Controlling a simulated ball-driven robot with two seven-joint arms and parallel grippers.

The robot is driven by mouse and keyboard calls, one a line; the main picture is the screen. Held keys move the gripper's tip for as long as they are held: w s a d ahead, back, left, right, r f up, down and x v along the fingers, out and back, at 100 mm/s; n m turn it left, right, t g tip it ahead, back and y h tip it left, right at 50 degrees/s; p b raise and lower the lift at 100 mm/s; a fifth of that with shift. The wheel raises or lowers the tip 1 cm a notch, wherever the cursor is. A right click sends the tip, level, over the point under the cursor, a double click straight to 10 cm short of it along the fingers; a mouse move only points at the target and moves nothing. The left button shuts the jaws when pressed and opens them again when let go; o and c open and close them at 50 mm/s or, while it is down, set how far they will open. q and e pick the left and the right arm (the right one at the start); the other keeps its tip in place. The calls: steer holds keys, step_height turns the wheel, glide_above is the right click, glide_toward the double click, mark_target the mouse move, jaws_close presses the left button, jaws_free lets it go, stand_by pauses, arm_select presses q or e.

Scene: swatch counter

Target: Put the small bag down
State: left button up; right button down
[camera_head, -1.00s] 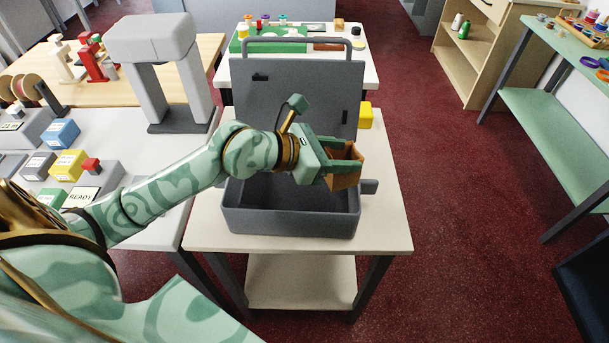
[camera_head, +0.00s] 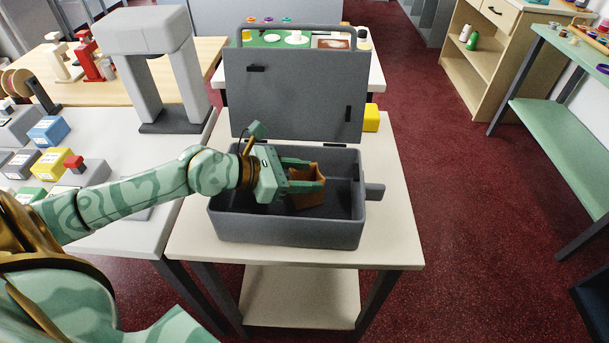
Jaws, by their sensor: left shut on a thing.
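The small bag (camera_head: 308,190) is brown and boxy, with an open top. My left gripper (camera_head: 303,180) is shut on it, with green fingers on its sides. The bag is inside the open grey case (camera_head: 290,233), right of the middle, below the rim level. I cannot tell whether its underside touches the case floor. My left arm reaches in over the case's left wall. My right gripper is not in view.
The case lid (camera_head: 297,95) stands upright behind. A grey arch (camera_head: 150,30) stands to the left. The case floor around the bag looks free.

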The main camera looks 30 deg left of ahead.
arm_select(q)
steer(key=o, duration=0.9)
steer(key=shift+f, duration=0.15)
steer(key=shift+o, duration=0.2)
steer(key=shift+r, duration=0.25)
steer(key=p+v, duration=0.4)
steer(key=v, duration=0.8)
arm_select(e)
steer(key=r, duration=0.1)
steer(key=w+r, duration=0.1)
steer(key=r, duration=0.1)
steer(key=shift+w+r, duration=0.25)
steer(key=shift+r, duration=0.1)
